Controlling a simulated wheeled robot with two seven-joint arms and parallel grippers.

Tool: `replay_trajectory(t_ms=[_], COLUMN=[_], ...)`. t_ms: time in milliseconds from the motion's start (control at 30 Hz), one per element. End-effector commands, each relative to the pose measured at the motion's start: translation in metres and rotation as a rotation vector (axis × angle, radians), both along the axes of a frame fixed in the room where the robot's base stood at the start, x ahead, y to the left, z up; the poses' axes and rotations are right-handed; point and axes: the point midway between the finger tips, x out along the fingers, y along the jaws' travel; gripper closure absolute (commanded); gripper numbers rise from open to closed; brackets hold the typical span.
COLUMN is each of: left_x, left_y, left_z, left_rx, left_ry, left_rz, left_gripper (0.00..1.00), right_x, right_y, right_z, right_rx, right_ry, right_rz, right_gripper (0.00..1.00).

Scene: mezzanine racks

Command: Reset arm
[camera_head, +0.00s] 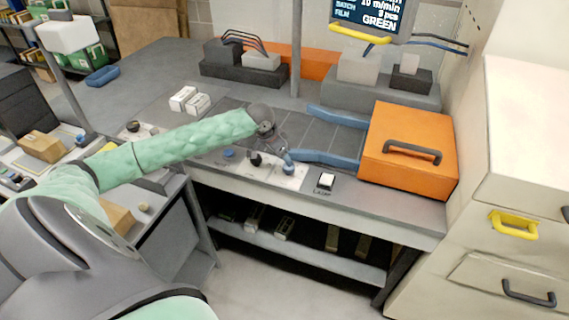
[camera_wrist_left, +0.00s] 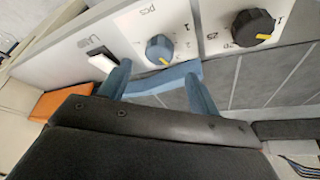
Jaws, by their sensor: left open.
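My left arm, in a green padded sleeve, reaches from the left across the machine's front panel in the head view. Its gripper (camera_head: 280,152) is above the panel near the blue knob (camera_head: 289,169). In the left wrist view the gripper (camera_wrist_left: 157,75) shows two blue fingers apart with nothing held between them. The blue pcs knob (camera_wrist_left: 160,48) lies just beyond the fingertips; contact cannot be told. The white lamp switch (camera_wrist_left: 103,63) is beside one finger and also shows in the head view (camera_head: 326,181). My right gripper is not in view.
An orange box with a dark handle (camera_head: 410,150) stands right of the arm, by blue guide rails (camera_head: 335,117). A black knob (camera_head: 254,158) is left of the gripper. A post (camera_head: 296,60) and a display (camera_head: 375,18) rise behind. Cream cabinets (camera_head: 500,180) bound the right side.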

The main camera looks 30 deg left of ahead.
Motion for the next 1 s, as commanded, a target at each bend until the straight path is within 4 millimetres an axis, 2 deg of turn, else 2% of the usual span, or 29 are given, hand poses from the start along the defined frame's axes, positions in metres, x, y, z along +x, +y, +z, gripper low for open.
replay_trajectory(t_ms=[233,733,867,1000], left_x=[-0.004,-0.005,-0.014,-0.039], left_y=[0.001,-0.001,-0.02,-0.062], left_z=[0.01,0.008,-0.008,-0.04], left_rx=[0.001,-0.001,-0.005,-0.006], left_ry=[0.001,0.001,0.005,0.01], left_rz=[-0.001,-0.003,-0.024,-0.067], left_gripper=[0.38,0.38,0.38,0.38], right_x=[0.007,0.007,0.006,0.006], right_y=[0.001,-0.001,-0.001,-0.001], right_z=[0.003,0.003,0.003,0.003], right_rx=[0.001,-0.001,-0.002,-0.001], right_ry=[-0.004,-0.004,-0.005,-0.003], right_rz=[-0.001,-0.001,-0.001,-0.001], right_gripper=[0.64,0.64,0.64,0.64])
